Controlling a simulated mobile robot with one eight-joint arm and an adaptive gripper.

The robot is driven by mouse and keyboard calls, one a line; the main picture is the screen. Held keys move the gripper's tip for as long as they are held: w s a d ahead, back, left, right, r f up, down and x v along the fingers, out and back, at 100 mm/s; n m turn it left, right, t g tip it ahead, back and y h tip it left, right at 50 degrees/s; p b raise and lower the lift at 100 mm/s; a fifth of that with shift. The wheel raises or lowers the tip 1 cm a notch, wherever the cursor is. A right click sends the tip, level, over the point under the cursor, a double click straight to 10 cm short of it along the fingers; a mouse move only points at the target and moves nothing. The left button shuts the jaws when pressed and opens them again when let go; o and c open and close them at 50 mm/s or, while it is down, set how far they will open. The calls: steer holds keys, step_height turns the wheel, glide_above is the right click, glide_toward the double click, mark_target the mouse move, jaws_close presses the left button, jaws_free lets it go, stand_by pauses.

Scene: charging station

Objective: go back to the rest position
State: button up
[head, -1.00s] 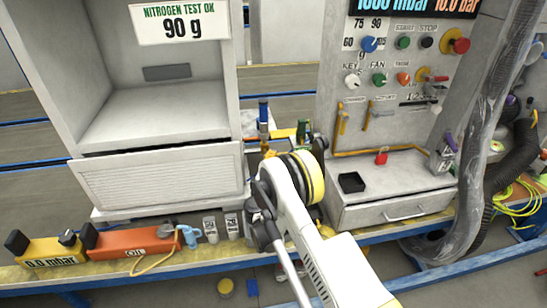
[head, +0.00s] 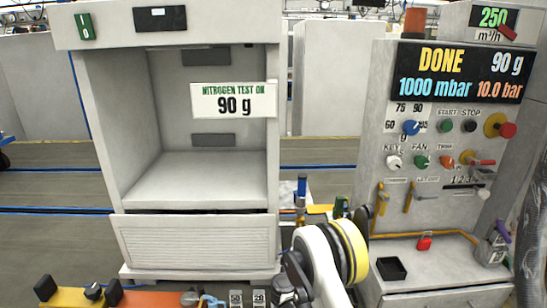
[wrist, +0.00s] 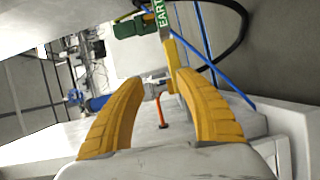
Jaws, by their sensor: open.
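My gripper shows in the wrist view (wrist: 160,95) with its two yellow fingers spread apart and nothing between them. A yellow strip with a green "EARTH" label and a green clamp (wrist: 130,28) lie beyond the fingertips there. In the head view my white arm with its yellow-banded joint rises from the bottom edge, right of centre. The gripper itself is hidden behind the arm in that view.
The charging cabinet (head: 130,140) with a "NITROGEN TEST OK 90 g" sign (head: 234,100) stands left. The control panel (head: 440,130) stands right, its display (head: 460,75) reading "DONE 90 g".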

steer(key=s+d+r+m+g+y, duration=0.1)
steer(key=s+d+r+m+g, duration=0.25)
steer(key=s+r, duration=0.45)
steer(key=s+d+r+m+g, duration=0.2)
steer(key=s+d+r+m, duration=0.25)
steer(key=r, duration=0.75)
steer(key=s+a+m+g+y, duration=0.1)
steer(key=s+a+m+y, duration=0.1)
steer(key=s, duration=1.3)
steer(key=s+a+m+g+y, duration=0.1)
steer(key=s+y, duration=0.3)
steer(key=s, duration=1.1)
steer(key=shift+s+a+f+m+g, duration=0.15)
steer(key=shift+s+a+m+g, duration=0.2)
steer(key=shift+m+g, duration=0.4)
